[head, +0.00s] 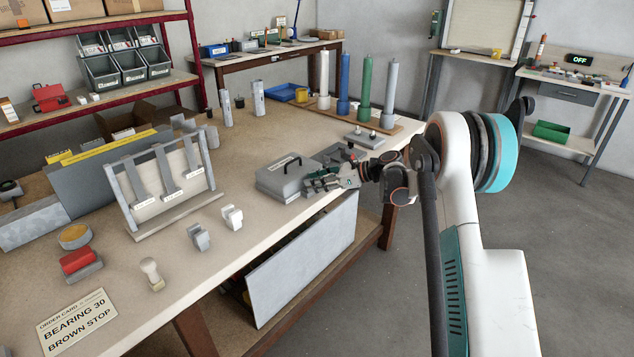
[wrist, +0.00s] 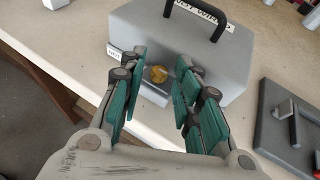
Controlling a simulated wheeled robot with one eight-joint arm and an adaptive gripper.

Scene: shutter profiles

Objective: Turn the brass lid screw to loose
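The brass lid screw (wrist: 157,75) is a small round yellow knob on the near side of a grey metal box (wrist: 215,62) with a black handle on top. In the wrist view the fingers of my gripper (wrist: 160,64) are open, one on each side of the screw, with a visible gap to it on both sides. In the head view my gripper (head: 323,184) is beside the right end of the grey box (head: 282,184), and its fingers hide the screw. A small white label (wrist: 114,52) sits left of the screw; its text is hard to read.
A dark grey plate (wrist: 285,125) with a lever lies right of the box. Grey, green, blue and cream posts (head: 365,98) stand on a board behind. A frame with hanging grey strips (head: 162,185) stands left.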

